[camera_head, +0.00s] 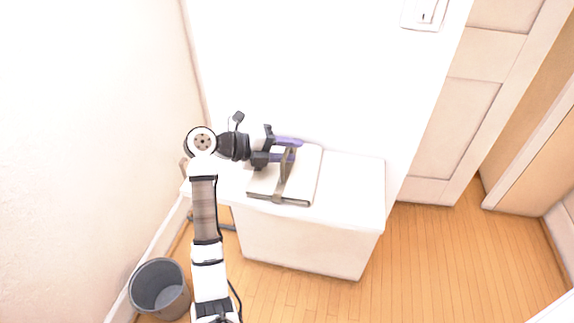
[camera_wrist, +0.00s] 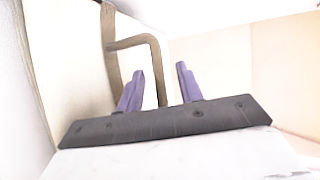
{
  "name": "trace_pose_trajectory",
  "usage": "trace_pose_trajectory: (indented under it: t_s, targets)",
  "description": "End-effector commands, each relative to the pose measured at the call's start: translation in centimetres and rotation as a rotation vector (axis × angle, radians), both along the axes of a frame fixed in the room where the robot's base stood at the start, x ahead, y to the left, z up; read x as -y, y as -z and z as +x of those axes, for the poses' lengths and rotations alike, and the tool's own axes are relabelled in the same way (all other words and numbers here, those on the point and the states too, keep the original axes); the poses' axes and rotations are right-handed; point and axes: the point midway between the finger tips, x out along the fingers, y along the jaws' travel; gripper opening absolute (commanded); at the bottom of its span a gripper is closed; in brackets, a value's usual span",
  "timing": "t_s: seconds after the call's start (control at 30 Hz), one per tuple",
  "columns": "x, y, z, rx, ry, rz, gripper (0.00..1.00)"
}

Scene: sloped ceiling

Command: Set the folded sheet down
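I cannot clearly make out a folded sheet. A cream, flat, block-like item with a brown edge (camera_head: 307,172) lies on the white cabinet (camera_head: 355,190) in the head view. A brown strap or handle (camera_head: 284,178) stands on it. In the wrist view, the handle (camera_wrist: 155,52) shows as a bent bar, seen partly between my fingers, beside a cream surface (camera_wrist: 65,60). My gripper (camera_head: 287,149) has purple fingers set apart over the item's back left part. In the wrist view, a gap shows between its fingers (camera_wrist: 160,80). I cannot tell whether they touch the handle.
The cabinet top is bare to the right of the item. A wall stands close behind it, and another wall is at the left. A grey bin (camera_head: 160,288) stands on the wood floor at the lower left. A panelled door (camera_head: 455,125) is at the right.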

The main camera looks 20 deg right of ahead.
Motion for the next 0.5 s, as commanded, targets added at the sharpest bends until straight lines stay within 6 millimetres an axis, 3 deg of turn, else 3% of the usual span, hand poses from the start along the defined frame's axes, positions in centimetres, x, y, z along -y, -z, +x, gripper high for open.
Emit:
trace_pose_trajectory:
  t_s: [0.17, 0.43, 0.5]
  targets:
    - [-0.01, 0.04, 0.02, 0.0, 0.0, 0.0, 0.36]
    - [-0.04, 0.02, 0.02, 0.0, 0.0, 0.0, 0.01]
    - [-0.04, 0.04, 0.01, 0.0, 0.0, 0.0, 0.0]
